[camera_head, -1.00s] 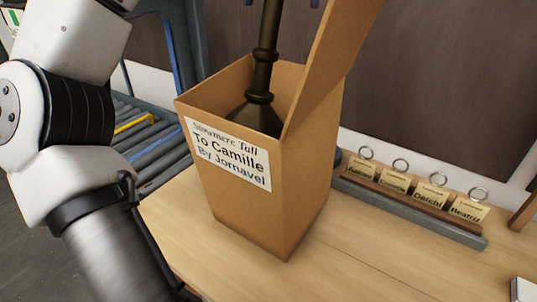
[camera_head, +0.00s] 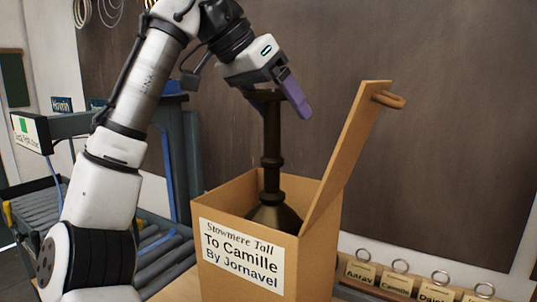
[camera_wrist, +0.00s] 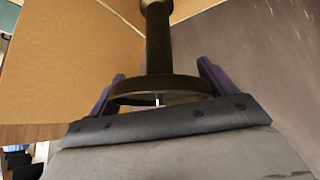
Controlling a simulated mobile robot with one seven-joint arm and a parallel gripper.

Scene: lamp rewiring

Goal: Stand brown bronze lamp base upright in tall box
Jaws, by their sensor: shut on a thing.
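The brown bronze lamp base (camera_head: 271,150) stands upright inside the open tall box (camera_head: 315,265). Its stem rises above the rim and its flared foot shows just inside the walls. The box front hides the foot's bottom, so I cannot tell whether it touches the floor of the box. My gripper (camera_head: 276,97) is above the box, its purple fingers shut on the lamp base's top end. In the wrist view the fingers (camera_wrist: 160,88) lie on either side of the round top flange, with the stem (camera_wrist: 157,40) running away into the box.
The box's label (camera_head: 240,255) reads "Stowmere Tall, To Camille, By Jornavel". Its raised flap (camera_head: 345,150) stands up right of the lamp base. A rack of name tags (camera_head: 400,280) is at the lower right. A roller conveyor (camera_head: 165,265) lies to the left. A dark wall is behind.

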